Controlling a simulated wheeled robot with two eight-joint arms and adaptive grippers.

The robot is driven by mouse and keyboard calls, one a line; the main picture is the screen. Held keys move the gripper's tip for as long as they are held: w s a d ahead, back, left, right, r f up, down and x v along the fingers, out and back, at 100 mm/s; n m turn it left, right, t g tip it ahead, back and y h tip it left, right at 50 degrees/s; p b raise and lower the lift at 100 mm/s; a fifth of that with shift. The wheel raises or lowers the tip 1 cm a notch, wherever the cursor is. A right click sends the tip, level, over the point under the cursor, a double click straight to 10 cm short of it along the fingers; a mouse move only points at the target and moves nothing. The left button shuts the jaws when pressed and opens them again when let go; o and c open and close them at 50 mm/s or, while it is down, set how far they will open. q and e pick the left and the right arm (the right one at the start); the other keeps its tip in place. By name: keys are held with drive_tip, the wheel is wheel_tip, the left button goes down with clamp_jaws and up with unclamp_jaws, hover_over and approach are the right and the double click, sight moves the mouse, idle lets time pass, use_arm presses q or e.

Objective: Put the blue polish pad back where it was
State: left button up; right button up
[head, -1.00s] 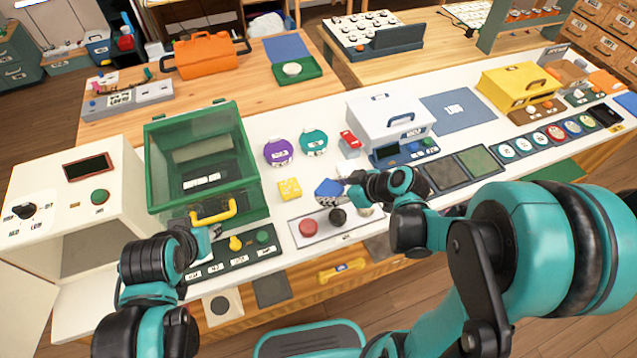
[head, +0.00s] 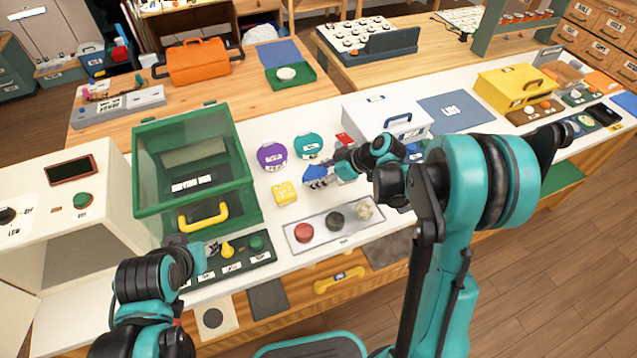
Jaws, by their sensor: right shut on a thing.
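The blue polish pad (head: 315,174) is in the grip of my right gripper (head: 335,170), over the white counter. It is tilted, with a pale underside edge showing. It is just right of a yellow block (head: 285,193) and in front of a teal round dial (head: 308,146). I cannot tell whether the pad touches the counter. My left gripper (head: 207,250) is at the left, beside a dark panel with a yellow knob (head: 227,249). Its fingers are too small and hidden to tell open from shut.
A purple dial (head: 271,156), a green clear-lidded box (head: 140,180) and a white case (head: 360,116) stand around. Some bare counter lies between them.

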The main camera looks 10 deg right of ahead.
drive_tip(key=shift+f+b, duration=0.55)
drive_tip(key=shift+f, duration=0.95)
drive_tip(key=shift+f, duration=0.15)
drive_tip(key=o, duration=1.2)
drive_tip(key=shift+c, duration=0.2)
